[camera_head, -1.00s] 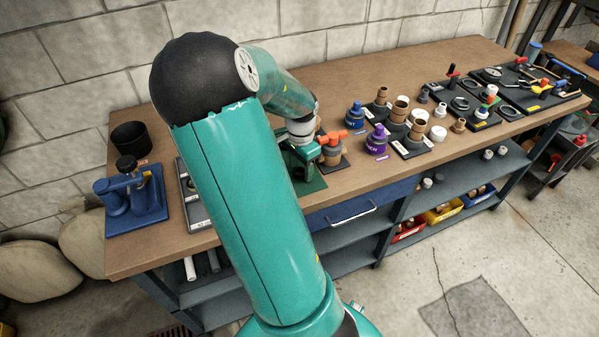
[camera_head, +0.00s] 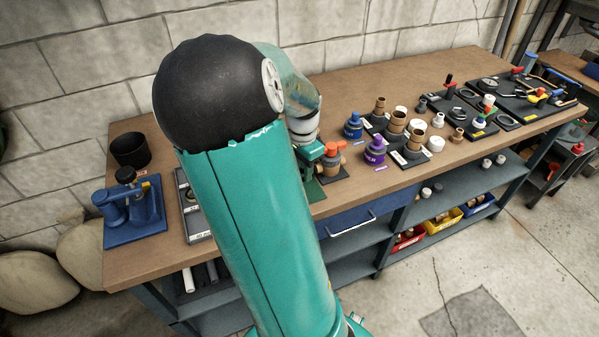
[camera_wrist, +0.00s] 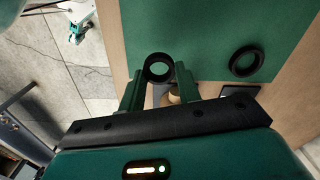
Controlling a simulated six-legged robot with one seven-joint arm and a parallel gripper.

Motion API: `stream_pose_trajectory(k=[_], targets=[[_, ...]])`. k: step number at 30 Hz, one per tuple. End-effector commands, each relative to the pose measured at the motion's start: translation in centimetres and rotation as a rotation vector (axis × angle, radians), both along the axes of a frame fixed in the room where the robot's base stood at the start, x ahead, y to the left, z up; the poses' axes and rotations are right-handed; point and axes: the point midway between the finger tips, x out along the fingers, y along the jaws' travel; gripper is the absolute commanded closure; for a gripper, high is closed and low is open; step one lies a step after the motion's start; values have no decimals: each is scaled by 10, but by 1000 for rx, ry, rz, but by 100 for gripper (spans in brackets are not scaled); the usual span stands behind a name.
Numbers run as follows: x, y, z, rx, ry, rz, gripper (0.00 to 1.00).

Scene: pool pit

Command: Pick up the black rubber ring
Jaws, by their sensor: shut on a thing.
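A black rubber ring (camera_wrist: 148,61) is held between the two fingertips of my gripper (camera_wrist: 160,72) in the wrist view. The green mat (camera_wrist: 205,25) shows through its hole. I cannot tell how far the ring is from the mat. A second black ring (camera_wrist: 233,65) lies on the mat to the right, apart from the fingers. In the head view my gripper (camera_head: 310,160) is over the mat (camera_head: 314,190) near the bench's front edge, and my arm hides most of it. The held ring cannot be made out there.
A valve with an orange-red handle (camera_head: 334,147) stands just right of my gripper. Blue (camera_head: 353,126) and purple (camera_head: 375,151) cans and several fittings stand further right. A blue vise-like tool (camera_head: 130,205) and black cup (camera_head: 130,150) are at left. The bench's back middle is clear.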

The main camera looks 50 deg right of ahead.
Motion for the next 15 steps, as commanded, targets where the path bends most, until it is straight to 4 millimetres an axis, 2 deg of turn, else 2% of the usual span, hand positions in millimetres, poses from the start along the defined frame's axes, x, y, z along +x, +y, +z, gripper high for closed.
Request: stream_pose_trajectory(k=[1, 7, 15], targets=[[-5, 5, 10, 1, -7, 4, 88], [-27, 18, 40, 2, -8, 4, 88], [-59, 37, 55, 4, -7, 3, 88]])
